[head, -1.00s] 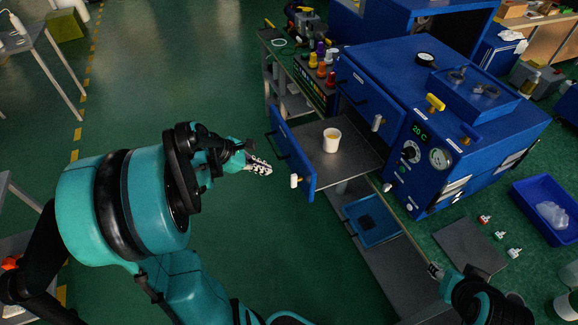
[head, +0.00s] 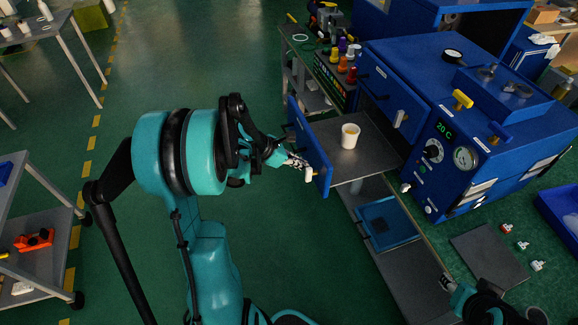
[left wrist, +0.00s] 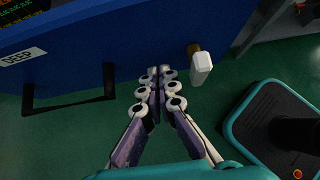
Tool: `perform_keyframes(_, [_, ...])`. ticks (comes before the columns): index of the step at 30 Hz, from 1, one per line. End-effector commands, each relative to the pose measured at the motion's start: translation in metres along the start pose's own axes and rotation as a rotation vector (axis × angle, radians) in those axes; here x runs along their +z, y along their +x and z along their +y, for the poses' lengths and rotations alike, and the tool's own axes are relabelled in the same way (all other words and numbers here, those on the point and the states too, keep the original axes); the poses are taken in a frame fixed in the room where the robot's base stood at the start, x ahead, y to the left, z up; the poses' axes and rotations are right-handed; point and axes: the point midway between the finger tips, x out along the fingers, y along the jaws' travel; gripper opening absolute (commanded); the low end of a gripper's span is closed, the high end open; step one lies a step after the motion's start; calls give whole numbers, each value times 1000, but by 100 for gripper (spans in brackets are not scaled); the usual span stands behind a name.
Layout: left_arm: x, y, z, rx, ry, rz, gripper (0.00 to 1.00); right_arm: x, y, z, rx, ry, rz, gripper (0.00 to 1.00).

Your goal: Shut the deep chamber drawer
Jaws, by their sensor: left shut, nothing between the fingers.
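The deep chamber drawer stands open out of the blue press, its blue front panel (head: 309,145) facing my left arm. A pale cup (head: 349,140) stands upright on its grey tray (head: 372,160). The left wrist view shows the panel (left wrist: 150,45) with a "DEEP" label, a black handle (left wrist: 70,104) and a white-tipped latch (left wrist: 201,68). My left gripper (head: 305,164) is shut and empty. Its fingertips (left wrist: 161,72) are at the panel's outer face, between handle and latch; whether they touch is unclear. My right gripper (head: 447,283) is at the lower right, its jaws too small to judge.
The press body (head: 455,100) with gauge and knobs stands right of the drawer. Another blue drawer front (head: 388,92) sits above and behind it. A blue tray (head: 384,222) lies below.

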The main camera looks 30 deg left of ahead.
Motion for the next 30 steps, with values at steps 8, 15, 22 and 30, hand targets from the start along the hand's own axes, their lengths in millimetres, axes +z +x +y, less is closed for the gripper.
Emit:
perform_keyframes(8, [8, 7, 0, 1, -1, 0, 0, 2, 2, 0, 0, 0, 0, 40])
perform_keyframes(15, [8, 7, 0, 1, 0, 0, 0, 2, 2, 0, 0, 0, 0, 40])
perform_keyframes(22, [17, 16, 0, -1, 2, 0, 0, 2, 3, 0, 0, 0, 0, 40])
perform_keyframes(30, [55, 54, -1, -3, 4, -1, 0, 3, 4, 0, 0, 0, 0, 40])
